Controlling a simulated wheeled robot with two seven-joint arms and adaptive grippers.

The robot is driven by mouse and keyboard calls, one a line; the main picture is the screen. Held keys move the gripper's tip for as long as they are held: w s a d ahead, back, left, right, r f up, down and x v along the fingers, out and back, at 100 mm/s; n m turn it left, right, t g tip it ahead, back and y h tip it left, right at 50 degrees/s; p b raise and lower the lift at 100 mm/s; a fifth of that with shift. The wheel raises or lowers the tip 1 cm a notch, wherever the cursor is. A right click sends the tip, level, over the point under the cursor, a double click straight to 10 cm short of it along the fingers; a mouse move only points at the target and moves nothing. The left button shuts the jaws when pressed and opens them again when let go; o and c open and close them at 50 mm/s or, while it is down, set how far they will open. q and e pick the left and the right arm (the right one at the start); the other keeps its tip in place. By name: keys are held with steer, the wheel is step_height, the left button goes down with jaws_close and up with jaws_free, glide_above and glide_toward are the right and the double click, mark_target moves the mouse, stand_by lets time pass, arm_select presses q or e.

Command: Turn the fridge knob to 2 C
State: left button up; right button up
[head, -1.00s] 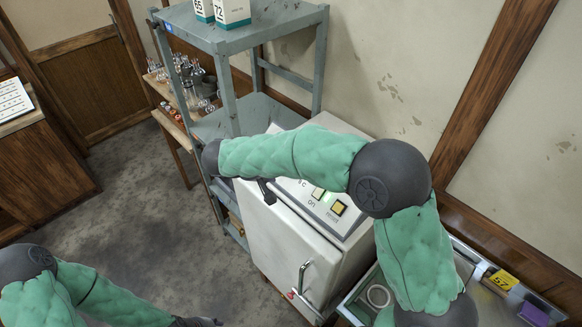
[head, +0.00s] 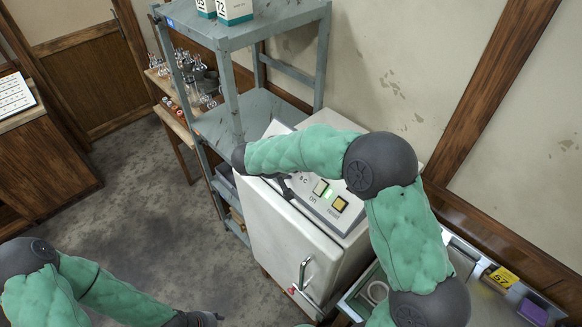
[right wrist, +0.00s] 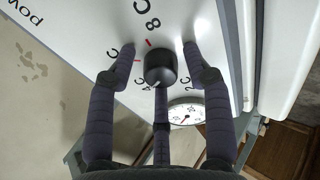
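The fridge (head: 280,235) is a white cabinet with a sloping panel on top. Its black round knob (right wrist: 160,68) is in the middle of the right wrist view, with "8 C", "4 C" and "2 C" printed around it and red marks beside it. My right gripper (right wrist: 161,58) is open, with dark fingers on both sides of the knob and one below it; gaps show at the side fingers. In the head view my right gripper (head: 285,187) is over the panel, and my arm hides the knob. My left gripper (head: 205,319) is low at the bottom edge, its fingers unclear.
A round dial gauge (right wrist: 187,115) lies beyond the knob. The panel has lit buttons (head: 340,203). A grey shelf rack (head: 230,40) stands close behind the fridge. A tray (head: 350,300) with items is at the right. The floor at left is clear.

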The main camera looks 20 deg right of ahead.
steer(key=c, duration=0.7)
steer(key=shift+n, duration=0.3)
jaws_close()
steer(key=n, duration=0.2)
steer(key=shift+n, duration=0.3)
steer(key=n+p, duration=0.1)
steer(key=n, duration=0.1)
steer(key=shift+d+r+n, duration=0.1)
steer(key=shift+n, duration=0.3)
steer(key=n+y+p, duration=0.1)
steer(key=n+p, duration=0.2)
steer(key=n, duration=0.2)
steer(key=shift+w+n, duration=0.1)
steer(key=shift+n, duration=0.3)
steer(key=shift+c, duration=0.2)
jaws_free()
steer(key=shift+d, duration=0.1)
steer(key=shift+r, duration=0.1)
jaws_close()
